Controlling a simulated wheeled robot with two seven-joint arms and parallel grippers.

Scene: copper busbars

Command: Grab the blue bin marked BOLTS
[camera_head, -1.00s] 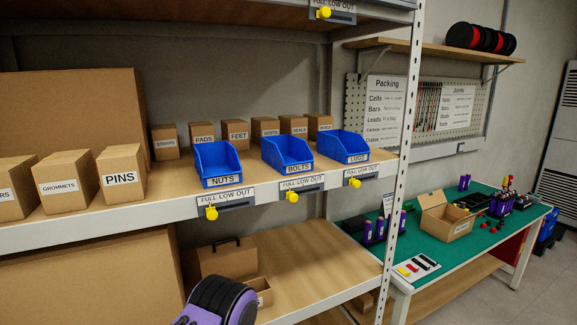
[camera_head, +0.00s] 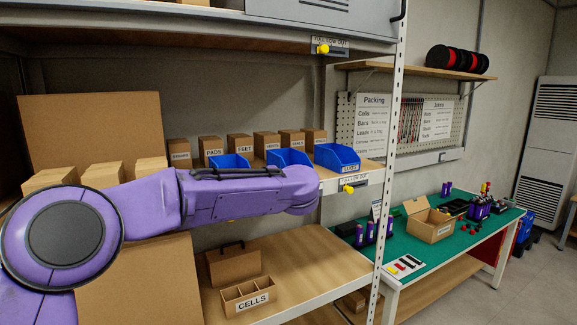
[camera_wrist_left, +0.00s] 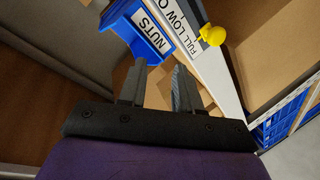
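The blue BOLTS bin (camera_head: 287,157) stands on the shelf between two other blue bins. My left arm crosses in front of it and hides its label and lower front. The NUTS bin (camera_head: 230,161) is to its left, mostly hidden by the arm. The LUGS bin (camera_head: 337,157) is to its right with its label showing. In the left wrist view, my left gripper (camera_wrist_left: 160,75) is open and empty, with the NUTS bin (camera_wrist_left: 150,32) just beyond its fingertips. The BOLTS bin cannot be made out in that view. My right gripper is not in view.
A yellow knob (camera_wrist_left: 212,35) and label strip sit on the shelf edge beside the NUTS bin. Small cardboard boxes (camera_head: 240,142) line the back. A shelf upright (camera_head: 388,165) stands right of the bins. A CELLS box (camera_head: 248,297) is on the lower shelf.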

